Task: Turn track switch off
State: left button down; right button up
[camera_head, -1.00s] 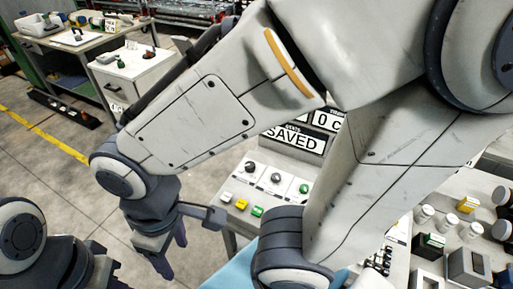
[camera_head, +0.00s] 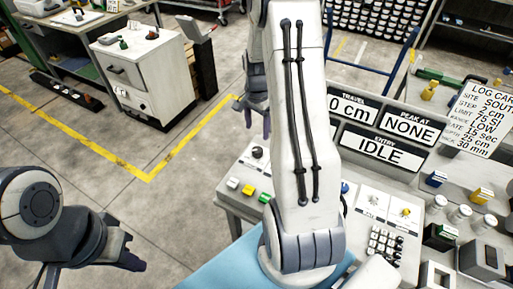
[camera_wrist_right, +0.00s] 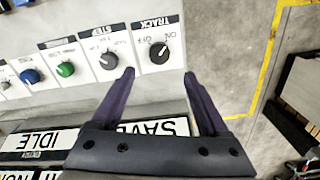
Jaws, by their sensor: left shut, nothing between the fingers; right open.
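The track switch (camera_wrist_right: 159,53) is a black rotary knob on a white plate under a TRACK label, with ON and OFF marks, in the right wrist view. Its white pointer appears turned toward ON. It also shows small at the console's left end in the head view (camera_head: 257,152). My right gripper (camera_wrist_right: 159,75) is open and empty. Its fingers lie on either side of the knob in the picture, apparently short of it. It also shows in the head view (camera_head: 266,122), partly hidden by my arm. My left gripper (camera_head: 133,262) is shut and empty at the lower left.
Next to the track switch are the STEP knob (camera_wrist_right: 106,60), a green knob (camera_wrist_right: 65,69) and a blue knob (camera_wrist_right: 31,76). Displays read IDLE (camera_head: 374,150) and NONE (camera_head: 409,128). A keypad (camera_head: 385,243) is at right. Open floor lies left of the console.

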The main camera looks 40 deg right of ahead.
aim_at(257, 149)
notch_tip(257, 149, down, 10)
jog(key=shift+d+f+p, duration=0.1)
jog(key=shift+f+p, duration=0.1)
jog(key=shift+p, duration=0.75)
grip_shut()
